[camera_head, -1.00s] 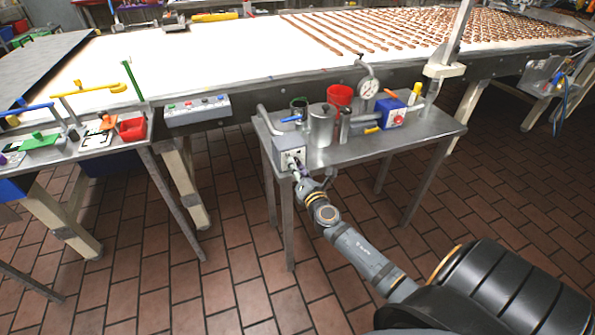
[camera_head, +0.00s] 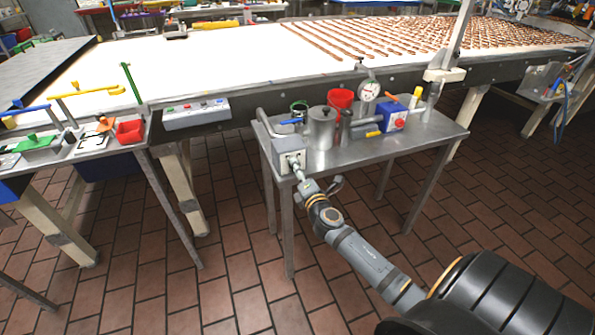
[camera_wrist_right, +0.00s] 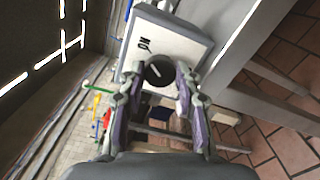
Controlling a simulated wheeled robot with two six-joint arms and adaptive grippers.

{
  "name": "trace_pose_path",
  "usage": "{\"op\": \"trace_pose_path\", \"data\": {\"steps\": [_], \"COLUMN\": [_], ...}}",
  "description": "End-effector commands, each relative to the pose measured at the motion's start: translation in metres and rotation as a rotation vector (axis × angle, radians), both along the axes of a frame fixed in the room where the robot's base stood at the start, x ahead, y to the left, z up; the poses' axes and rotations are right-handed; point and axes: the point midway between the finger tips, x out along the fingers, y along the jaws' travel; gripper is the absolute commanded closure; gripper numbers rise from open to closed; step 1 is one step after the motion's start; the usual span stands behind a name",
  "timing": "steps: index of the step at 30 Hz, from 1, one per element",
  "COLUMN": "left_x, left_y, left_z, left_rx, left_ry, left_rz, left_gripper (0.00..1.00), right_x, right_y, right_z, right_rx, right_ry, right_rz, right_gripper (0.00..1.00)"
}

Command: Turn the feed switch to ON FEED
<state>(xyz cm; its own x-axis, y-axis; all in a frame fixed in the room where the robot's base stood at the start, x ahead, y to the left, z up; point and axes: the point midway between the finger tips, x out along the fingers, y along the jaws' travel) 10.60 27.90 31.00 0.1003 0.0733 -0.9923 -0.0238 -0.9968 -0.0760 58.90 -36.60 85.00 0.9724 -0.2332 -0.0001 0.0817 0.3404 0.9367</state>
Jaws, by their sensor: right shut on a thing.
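The feed switch is a pale box (camera_head: 290,161) on the front left corner of the small metal table. In the right wrist view its white panel (camera_wrist_right: 180,48) carries a printed "ON" label, seen turned on its side. A round black knob (camera_wrist_right: 157,77) with a white pointer line sits below the label in the picture. My right gripper (camera_head: 297,170) is at the box front, its two fingers (camera_wrist_right: 160,73) on either side of the knob and shut on it. The fingers hide the knob's sides. My left gripper is not in view.
The small metal table (camera_head: 410,145) also holds a metal pot (camera_head: 321,130), a red cup (camera_head: 341,98), a gauge (camera_head: 369,90) and a blue box with a red knob (camera_head: 392,115). A conveyor (camera_head: 230,62) runs behind. Open tiled floor lies in front.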

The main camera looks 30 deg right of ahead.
Motion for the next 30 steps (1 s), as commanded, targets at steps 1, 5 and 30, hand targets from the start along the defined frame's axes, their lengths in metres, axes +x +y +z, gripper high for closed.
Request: {"op": "trace_pose_path", "data": {"steps": [1, 5, 30], "left_x": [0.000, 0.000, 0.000], "left_y": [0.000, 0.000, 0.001], "left_z": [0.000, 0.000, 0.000], "left_rx": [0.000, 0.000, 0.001], "left_ry": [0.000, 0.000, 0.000], "left_rz": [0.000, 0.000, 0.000], "left_gripper": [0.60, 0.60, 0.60], "right_x": [0.000, 0.000, -0.036], "right_y": [0.000, 0.000, 0.009], "right_z": [0.000, 0.000, -0.002], "right_rx": [0.003, 0.004, 0.000], "right_ry": [0.000, 0.000, 0.005], "right_rz": [0.000, 0.000, 0.001], "right_gripper": [0.98, 0.98, 0.44]}}
